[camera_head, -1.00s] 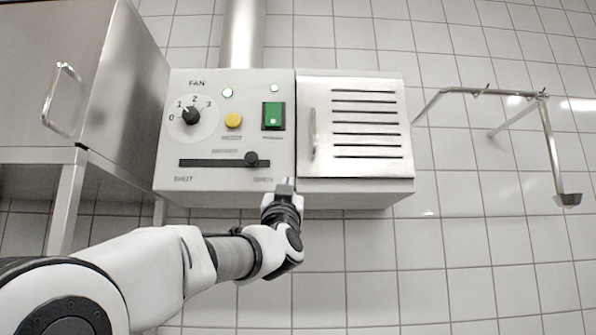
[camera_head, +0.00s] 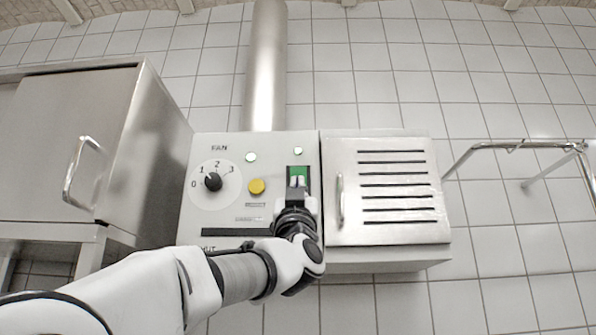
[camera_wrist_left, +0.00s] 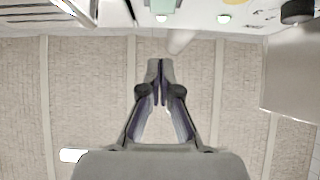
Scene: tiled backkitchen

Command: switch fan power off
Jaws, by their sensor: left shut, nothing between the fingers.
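The fan control panel (camera_head: 228,207) is a light box on the tiled wall, marked FAN. Its green rocker switch (camera_head: 300,172) is at the upper right, its lower part hidden by my gripper. The dark rotary knob (camera_head: 213,182) sits among the marks 0 to 3, and the yellow button (camera_head: 256,186) is right of it. My left gripper (camera_head: 297,183) is shut and empty, its tips in front of the switch; I cannot tell whether they touch it. The shut fingers (camera_wrist_left: 163,80) also show in the left wrist view. My right gripper is not in view.
A louvred steel door (camera_head: 390,190) with a handle adjoins the panel's right side. A steel cabinet (camera_head: 140,150) stands close on the left. A pipe (camera_head: 266,70) rises above, and a metal rail (camera_head: 520,147) is at right. The slider slot (camera_head: 235,232) is partly hidden by my arm.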

